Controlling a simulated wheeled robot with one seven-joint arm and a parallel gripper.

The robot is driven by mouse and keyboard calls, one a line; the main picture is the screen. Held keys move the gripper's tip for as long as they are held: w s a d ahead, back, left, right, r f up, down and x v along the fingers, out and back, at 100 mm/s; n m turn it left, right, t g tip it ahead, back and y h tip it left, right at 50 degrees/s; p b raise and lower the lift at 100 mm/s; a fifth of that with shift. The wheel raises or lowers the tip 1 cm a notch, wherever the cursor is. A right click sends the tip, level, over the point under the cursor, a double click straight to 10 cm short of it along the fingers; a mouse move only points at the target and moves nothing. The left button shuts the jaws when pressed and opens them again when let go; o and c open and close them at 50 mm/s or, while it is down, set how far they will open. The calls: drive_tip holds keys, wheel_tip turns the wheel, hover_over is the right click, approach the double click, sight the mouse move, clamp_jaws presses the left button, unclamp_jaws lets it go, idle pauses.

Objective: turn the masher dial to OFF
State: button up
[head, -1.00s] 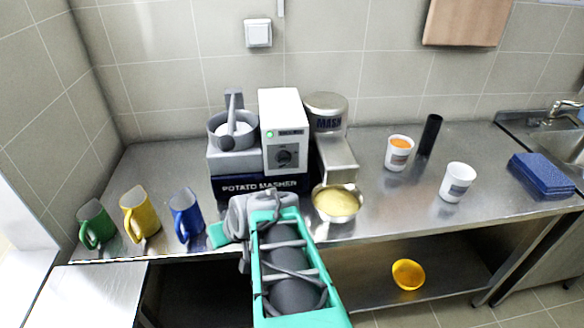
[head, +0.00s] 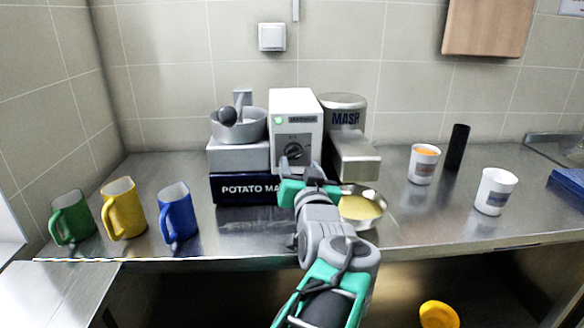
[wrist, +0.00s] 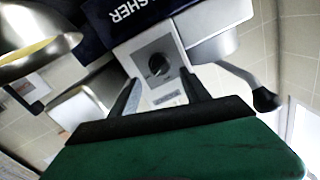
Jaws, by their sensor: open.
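The potato masher machine (head: 238,188) stands on the steel counter against the wall. Its white control box (head: 298,103) carries a dark round dial (head: 294,151) on a grey plate and a small green light (head: 278,120). In the wrist view the dial (wrist: 158,65) lies between and beyond my two fingers. My gripper (head: 305,168) is open and empty, in front of and just below the dial in the head view. In the wrist view my gripper (wrist: 160,95) points at the control box, apart from the dial. The dial's setting marks are too small to read.
A metal bowl of yellow mash (head: 360,207) sits right of my gripper, under the spout. A pot (head: 238,125) with a handle stands left of the control box. Green, yellow and blue mugs stand on the left; white cups and a black cylinder (head: 457,147) on the right.

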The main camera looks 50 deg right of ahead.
sight(295, 157)
drive_tip(key=x, duration=0.6)
drive_tip(key=shift+f, duration=0.1)
drive_tip(key=shift+a, duration=0.1)
clamp_jaws()
